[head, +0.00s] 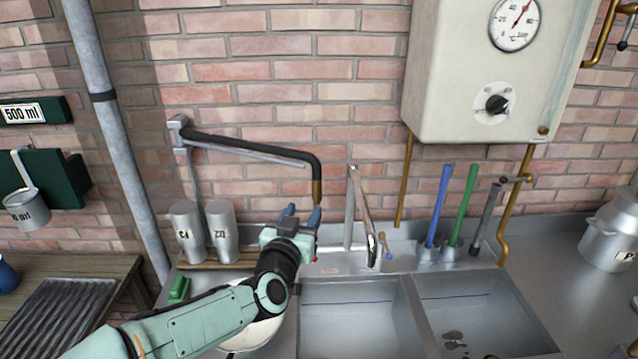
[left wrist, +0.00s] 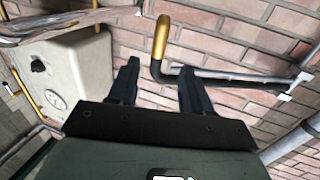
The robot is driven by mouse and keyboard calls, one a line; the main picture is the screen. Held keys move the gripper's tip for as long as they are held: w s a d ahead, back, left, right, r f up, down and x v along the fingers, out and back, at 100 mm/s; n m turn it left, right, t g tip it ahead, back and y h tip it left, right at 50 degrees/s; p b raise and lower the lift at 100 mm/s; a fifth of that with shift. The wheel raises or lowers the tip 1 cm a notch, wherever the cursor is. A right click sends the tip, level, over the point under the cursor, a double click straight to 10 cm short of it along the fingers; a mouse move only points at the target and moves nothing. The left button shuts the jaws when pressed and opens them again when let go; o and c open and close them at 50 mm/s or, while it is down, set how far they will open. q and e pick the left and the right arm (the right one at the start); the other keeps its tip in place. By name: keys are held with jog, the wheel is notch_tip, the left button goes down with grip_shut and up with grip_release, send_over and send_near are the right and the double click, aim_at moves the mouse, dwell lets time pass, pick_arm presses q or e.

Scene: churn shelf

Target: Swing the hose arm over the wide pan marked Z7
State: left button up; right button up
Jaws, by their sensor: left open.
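The hose arm (head: 255,146) is a black pipe on a wall bracket at the back left, with a brass nozzle (head: 316,192) hanging down at its right end. My left gripper (head: 301,213) is open, just below and beside the nozzle. In the left wrist view the nozzle (left wrist: 161,36) and the black bend show beyond and between the open fingers (left wrist: 158,82); no grip on them shows. A wide pale pan (head: 262,335) stands below, left of the sinks, mostly hidden behind my left arm. No marking on it is visible. My right gripper is out of view.
Two grey metal cans (head: 187,232) with small labels stand left of my gripper. A tap (head: 362,215) rises behind the double sink (head: 350,315). Blue and green rods (head: 439,207) stand right. A boiler (head: 485,75) hangs above; a lidded can (head: 608,235) stands far right.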

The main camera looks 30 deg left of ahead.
aim_at(316, 191)
pick_arm(q)
jog(key=p+x, duration=0.2)
jog(key=x, duration=0.9)
jog(key=shift+w, duration=0.4)
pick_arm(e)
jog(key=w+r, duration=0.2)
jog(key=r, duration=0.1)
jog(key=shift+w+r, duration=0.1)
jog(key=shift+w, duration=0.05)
pick_arm(q)
jog(key=shift+s, duration=0.1)
jog(key=shift+c, duration=0.3)
grip_shut()
